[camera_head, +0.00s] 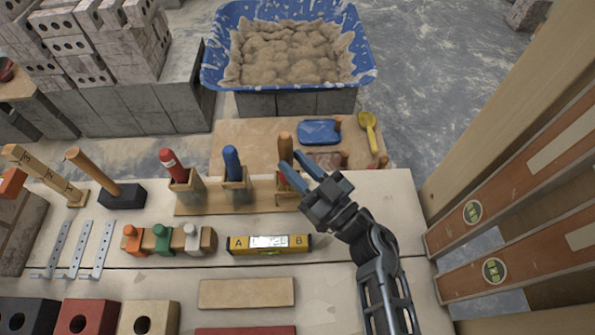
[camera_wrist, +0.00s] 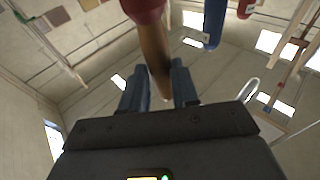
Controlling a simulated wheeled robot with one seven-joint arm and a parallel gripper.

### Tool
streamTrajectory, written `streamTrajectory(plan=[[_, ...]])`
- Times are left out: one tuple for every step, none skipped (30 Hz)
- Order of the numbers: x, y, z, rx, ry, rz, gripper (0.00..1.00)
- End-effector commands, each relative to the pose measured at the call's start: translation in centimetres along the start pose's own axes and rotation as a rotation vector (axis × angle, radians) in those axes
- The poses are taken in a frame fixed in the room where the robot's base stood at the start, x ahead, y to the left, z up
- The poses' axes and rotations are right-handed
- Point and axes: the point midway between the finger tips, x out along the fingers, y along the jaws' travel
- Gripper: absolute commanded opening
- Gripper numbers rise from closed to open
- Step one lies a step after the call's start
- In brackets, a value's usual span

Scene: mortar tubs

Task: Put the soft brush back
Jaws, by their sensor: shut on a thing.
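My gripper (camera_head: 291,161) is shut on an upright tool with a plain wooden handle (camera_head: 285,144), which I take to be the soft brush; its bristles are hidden. The wrist view shows the wooden handle (camera_wrist: 155,58) between my two fingers, with a red part (camera_wrist: 145,7) at the top edge. The handle stands at the right-hand holder (camera_head: 281,186) of the wooden rack (camera_head: 222,205). My fingers cover part of that holder, so I cannot tell how far the brush sits in it.
A red-handled tool (camera_head: 173,165) and a blue-handled tool (camera_head: 232,162) stand in the other holders. A yellow level (camera_head: 269,244) lies in front. A blue mortar tub (camera_head: 212,75), a blue float (camera_head: 320,131) and a yellow scoop (camera_head: 369,131) are behind. Long levels (camera_head: 510,200) stand at right.

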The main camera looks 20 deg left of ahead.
Motion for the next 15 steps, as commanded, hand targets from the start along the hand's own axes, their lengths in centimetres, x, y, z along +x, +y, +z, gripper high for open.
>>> streamTrajectory(plan=[[-0.2, 0.0, 1.0, 0.002, -0.001, 0.000, 0.00], [-0.3, 0.0, 1.4, 0.001, -0.001, 0.000, 0.00], [-0.4, 0.0, 1.7, 0.002, -0.001, 0.001, 0.00], [-0.4, 0.0, 1.8, 0.001, 0.000, 0.001, 0.00], [-0.4, 0.1, 1.8, 0.000, 0.000, 0.001, 0.00], [-0.4, 0.1, 1.8, 0.000, 0.001, 0.002, 0.00], [-0.4, 0.1, 1.7, -0.001, 0.001, 0.002, 0.00], [-0.4, 0.1, 1.7, -0.001, 0.001, 0.001, 0.00], [-0.4, 0.1, 1.7, -0.001, 0.001, 0.001, 0.00], [-0.4, 0.1, 1.7, 0.000, 0.001, 0.001, 0.00], [-0.4, 0.1, 1.7, 0.000, 0.001, 0.001, 0.00], [-0.4, 0.0, 1.8, 0.000, 0.001, 0.001, 0.00], [-0.4, 0.0, 1.9, 0.000, 0.001, 0.001, 0.00], [-0.5, 0.0, 2.0, 0.000, 0.001, 0.001, 0.00], [-0.5, 0.0, 2.1, 0.000, 0.001, 0.001, 0.00]])
